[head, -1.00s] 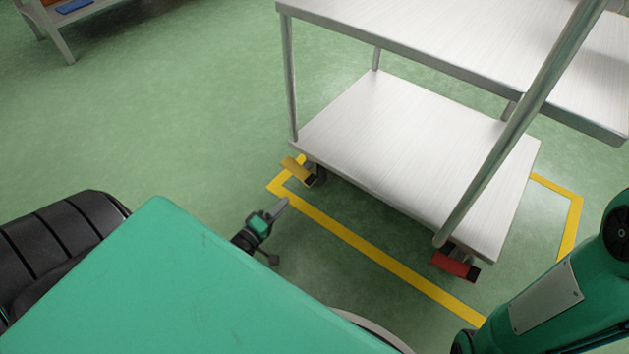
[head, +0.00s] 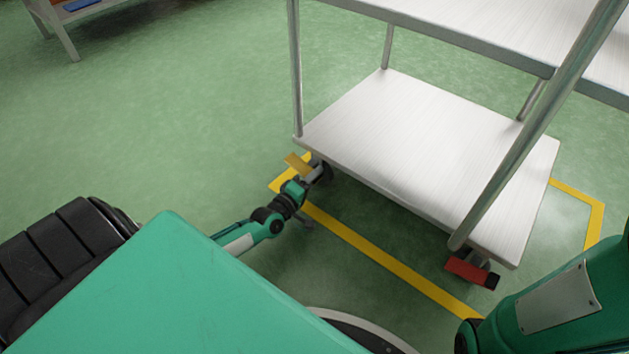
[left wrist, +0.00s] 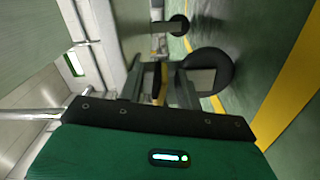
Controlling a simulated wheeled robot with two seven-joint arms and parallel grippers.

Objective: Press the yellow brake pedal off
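The yellow brake pedal (head: 297,162) sits at the caster under the left corner of the steel cart (head: 420,150). My left gripper (head: 318,175) is right at that caster, just right of the pedal, and covers part of it. In the left wrist view the two fingers (left wrist: 160,88) stand apart, with a strip of the yellow pedal (left wrist: 159,72) between them. I cannot tell whether they touch it. A dark caster wheel (left wrist: 222,72) is close beside the fingers. My right arm shows at the right edge of the head view, but its gripper is out of frame.
A red pedal (head: 467,271) is on the caster at the cart's near corner. Yellow floor tape (head: 375,260) runs around the cart. A bench (head: 68,30) stands at the far left. The green floor left of the cart is clear.

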